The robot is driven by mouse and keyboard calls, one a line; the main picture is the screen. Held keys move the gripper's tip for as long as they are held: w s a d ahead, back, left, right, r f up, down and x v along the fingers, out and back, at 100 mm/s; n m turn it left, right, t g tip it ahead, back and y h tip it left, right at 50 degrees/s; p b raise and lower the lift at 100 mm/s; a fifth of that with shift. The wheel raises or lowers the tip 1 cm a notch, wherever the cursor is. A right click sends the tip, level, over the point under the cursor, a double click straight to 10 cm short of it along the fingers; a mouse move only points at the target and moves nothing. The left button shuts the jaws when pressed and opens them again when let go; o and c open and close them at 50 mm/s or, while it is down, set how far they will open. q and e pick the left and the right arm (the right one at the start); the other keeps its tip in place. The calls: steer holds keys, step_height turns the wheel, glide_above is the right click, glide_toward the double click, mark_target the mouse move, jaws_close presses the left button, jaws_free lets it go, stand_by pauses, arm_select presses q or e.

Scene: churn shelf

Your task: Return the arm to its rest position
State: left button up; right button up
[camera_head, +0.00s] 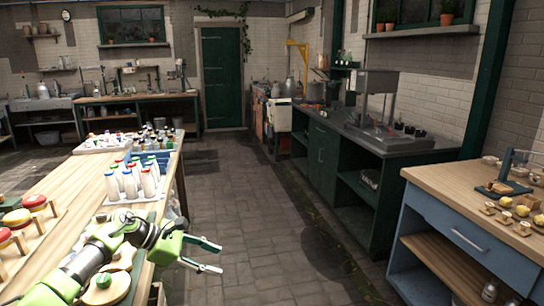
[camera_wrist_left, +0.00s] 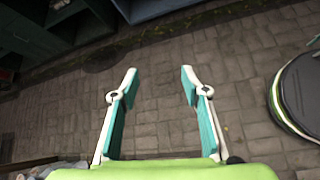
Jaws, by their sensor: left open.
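My left gripper (camera_head: 212,256) is open and empty in the head view. It reaches past the right edge of the wooden table (camera_head: 88,190) at the left, over the stone floor. In the left wrist view its two fingers (camera_wrist_left: 160,85) are spread apart, with only paving between them. My left arm comes in from the lower left over the table's near corner. My right gripper is not in view.
Milk bottles (camera_head: 132,180) with coloured caps stand in a group on the table. Red-topped round items (camera_head: 34,203) sit on a rack at left. A blue cabinet (camera_head: 465,236) stands at right. The stone aisle (camera_head: 240,190) between is clear.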

arm_select(q)
steer(key=s+d+r+n+t+h, duration=0.2)
steer(key=d+r+n+t+h, duration=0.15)
steer(key=d+n+t, duration=1.1)
steer(key=s+a+f+n+g+y, duration=0.3)
steer(key=s+a+f+n+y, duration=0.45)
steer(key=n, duration=0.65)
steer(key=s+a+f+n+g+y, duration=0.3)
steer(key=s+a+f+n+y, duration=0.5)
steer(key=n, duration=0.7)
steer(key=s+a+f+n+g+h, duration=0.1)
steer(key=s+f+n+g, duration=0.15)
steer(key=s, duration=0.65)
steer(key=s+a+f+n+g+h, duration=0.1)
steer(key=s+n+g, duration=0.2)
steer(key=s, duration=0.6)
steer(key=s+a+f+n+g, duration=0.1)
steer(key=s+f+n+g, duration=0.15)
steer(key=s, duration=0.65)
step_height(320, 180, down, 26)
steer(key=s+f+g, duration=0.1)
steer(key=s+g, duration=0.1)
steer(key=s+a+f+g, duration=0.1)
steer(key=s+a+f, duration=0.1)
steer(key=s+f, duration=1.3)
steer(key=shift+s+a, duration=0.3)
steer(key=shift+s, duration=0.55)
